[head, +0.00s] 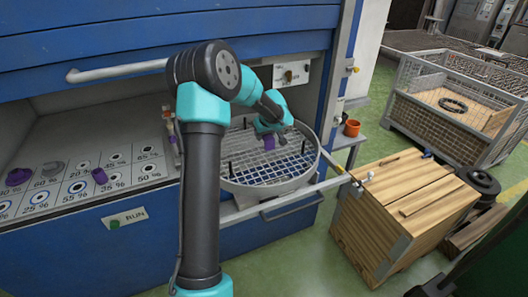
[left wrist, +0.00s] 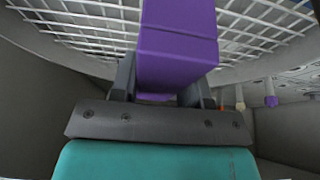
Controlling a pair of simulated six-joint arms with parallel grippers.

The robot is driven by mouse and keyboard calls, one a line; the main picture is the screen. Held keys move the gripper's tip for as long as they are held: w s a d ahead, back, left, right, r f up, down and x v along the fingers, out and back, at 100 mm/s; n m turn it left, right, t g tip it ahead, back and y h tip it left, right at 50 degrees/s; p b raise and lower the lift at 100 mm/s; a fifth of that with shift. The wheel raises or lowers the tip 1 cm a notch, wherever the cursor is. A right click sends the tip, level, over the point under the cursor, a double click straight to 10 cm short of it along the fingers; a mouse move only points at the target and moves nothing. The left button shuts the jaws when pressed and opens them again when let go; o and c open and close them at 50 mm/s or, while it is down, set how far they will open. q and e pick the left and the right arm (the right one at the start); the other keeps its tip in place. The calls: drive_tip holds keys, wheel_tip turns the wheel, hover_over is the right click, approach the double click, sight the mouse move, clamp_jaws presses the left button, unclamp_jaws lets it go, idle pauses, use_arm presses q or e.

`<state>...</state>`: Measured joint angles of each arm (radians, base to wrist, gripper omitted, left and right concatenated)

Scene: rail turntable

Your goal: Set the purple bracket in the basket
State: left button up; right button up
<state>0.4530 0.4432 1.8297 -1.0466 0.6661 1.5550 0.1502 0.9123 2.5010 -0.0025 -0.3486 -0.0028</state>
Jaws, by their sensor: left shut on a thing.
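The purple bracket (head: 269,143) is between the fingers of my left gripper (head: 268,133), which is shut on it. In the left wrist view the bracket (left wrist: 177,45) is a large purple block gripped between the dark fingers, with white mesh behind it. The basket (head: 282,187) is a round grey metal ring with a mesh floor. My left gripper holds the bracket over the inside of the basket. I cannot tell whether the bracket touches the mesh. My right gripper is not in view.
A panel with percent labels (head: 85,186) at left carries purple and grey parts. A blue cabinet frame (head: 335,70) stands beside the basket. A wooden crate (head: 400,205), an orange cup (head: 352,128) and a wire cage (head: 455,110) stand at right. Green floor is open in front.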

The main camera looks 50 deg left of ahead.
sight(268, 137)
use_arm(q)
drive_tip(key=shift+f, duration=1.95)
drive_tip(key=shift+f, duration=1.85)
drive_tip(key=shift+f, duration=0.15)
drive_tip(key=o, duration=1.1)
drive_tip(key=v, duration=1.2)
